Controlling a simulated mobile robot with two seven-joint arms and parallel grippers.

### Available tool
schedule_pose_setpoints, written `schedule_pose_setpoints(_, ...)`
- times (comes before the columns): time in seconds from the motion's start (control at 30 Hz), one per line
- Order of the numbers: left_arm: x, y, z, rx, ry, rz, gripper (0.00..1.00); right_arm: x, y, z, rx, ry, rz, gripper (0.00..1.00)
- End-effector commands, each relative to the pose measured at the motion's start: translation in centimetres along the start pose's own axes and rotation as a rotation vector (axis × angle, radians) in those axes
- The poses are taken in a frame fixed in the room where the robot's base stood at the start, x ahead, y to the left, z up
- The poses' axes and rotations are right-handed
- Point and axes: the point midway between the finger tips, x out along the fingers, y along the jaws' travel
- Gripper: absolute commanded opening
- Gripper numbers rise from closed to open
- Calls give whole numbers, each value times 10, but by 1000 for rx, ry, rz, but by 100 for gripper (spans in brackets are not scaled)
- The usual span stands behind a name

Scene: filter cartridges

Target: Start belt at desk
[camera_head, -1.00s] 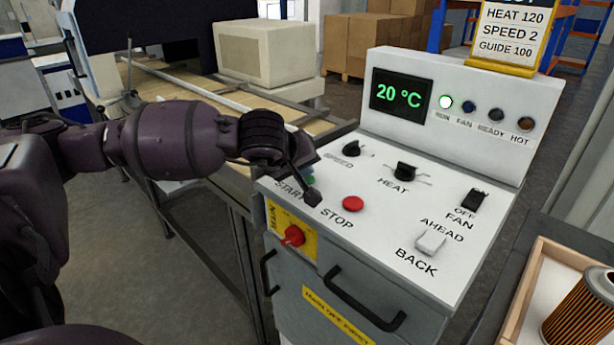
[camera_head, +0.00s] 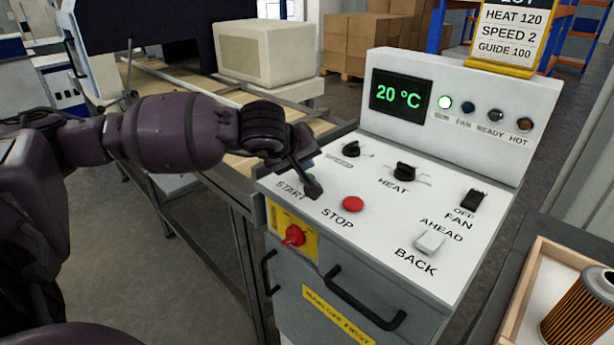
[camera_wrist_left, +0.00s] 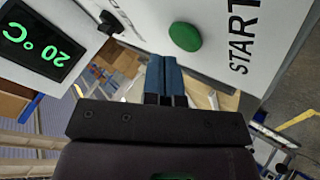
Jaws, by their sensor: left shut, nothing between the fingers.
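The control desk (camera_head: 385,215) has a white sloped top. Its green START button (camera_wrist_left: 186,37) shows clearly in the left wrist view; in the head view my left gripper's hardware mostly hides it. My left gripper (camera_head: 308,153) is over the desk's left edge, near START. Its blue fingers (camera_wrist_left: 165,68) are shut and empty; they show apart from the button in the wrist view. The red STOP button (camera_head: 353,204) is to the right of START. The RUN lamp (camera_head: 445,102) is lit. The display (camera_head: 401,95) reads 20 °C. My right gripper is not in view.
The SPEED knob (camera_head: 351,149) and HEAT knob (camera_head: 404,171) stand behind the buttons. A FAN switch (camera_head: 474,200), an AHEAD/BACK switch (camera_head: 430,243) and a red MAIN switch (camera_head: 293,236) are nearby. A wooden tray (camera_head: 522,290) with a filter cartridge (camera_head: 580,308) is at right.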

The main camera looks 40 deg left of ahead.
Motion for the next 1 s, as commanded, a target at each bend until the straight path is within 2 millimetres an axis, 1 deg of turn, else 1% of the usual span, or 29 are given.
schedule_pose_setpoints(0.17, -5, 4, -4, 0, 3, 3, 0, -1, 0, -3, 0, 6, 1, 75)
schedule_pose_setpoints(0.7, -35, 25, -25, 0, 2, 3, 0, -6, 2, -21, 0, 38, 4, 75)
schedule_pose_setpoints(1.0, -35, 26, -25, 0, 0, 0, 0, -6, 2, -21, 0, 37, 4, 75)
